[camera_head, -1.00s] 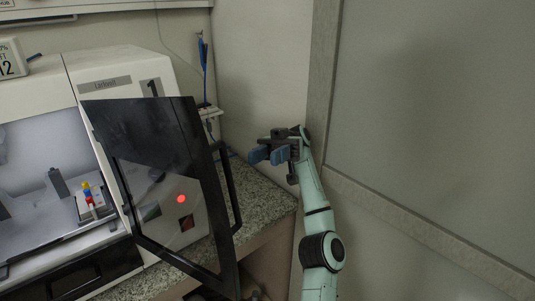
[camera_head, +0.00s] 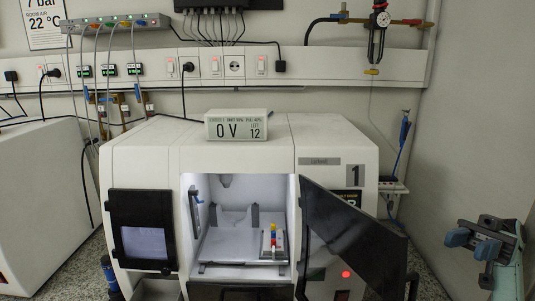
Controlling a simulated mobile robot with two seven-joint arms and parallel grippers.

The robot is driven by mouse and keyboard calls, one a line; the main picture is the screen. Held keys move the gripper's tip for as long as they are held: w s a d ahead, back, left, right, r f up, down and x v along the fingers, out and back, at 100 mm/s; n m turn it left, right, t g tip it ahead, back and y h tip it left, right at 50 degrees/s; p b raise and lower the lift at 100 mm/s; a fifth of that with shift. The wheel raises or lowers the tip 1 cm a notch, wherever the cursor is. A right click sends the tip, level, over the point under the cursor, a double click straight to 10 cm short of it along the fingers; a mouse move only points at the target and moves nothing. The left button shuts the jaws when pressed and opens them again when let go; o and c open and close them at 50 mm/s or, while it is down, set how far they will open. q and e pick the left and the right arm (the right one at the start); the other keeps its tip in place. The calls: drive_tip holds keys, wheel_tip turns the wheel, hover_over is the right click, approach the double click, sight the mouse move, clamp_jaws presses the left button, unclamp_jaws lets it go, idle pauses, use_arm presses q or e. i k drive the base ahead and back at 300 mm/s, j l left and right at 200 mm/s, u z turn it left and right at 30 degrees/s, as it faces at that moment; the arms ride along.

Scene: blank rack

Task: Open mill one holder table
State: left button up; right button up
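Mill one (camera_head: 330,150) is the white machine in the middle, marked with a 1. Its dark door (camera_head: 350,240) stands swung open to the right, and the lit chamber shows. Inside is a pale holder table (camera_head: 232,246) with grey uprights. My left gripper is not in view.
Another white machine (camera_head: 40,200) stands at the left. The open door juts forward between my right gripper and the chamber.

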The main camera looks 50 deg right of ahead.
sight(233, 239)
drive_tip(key=j, duration=1.45)
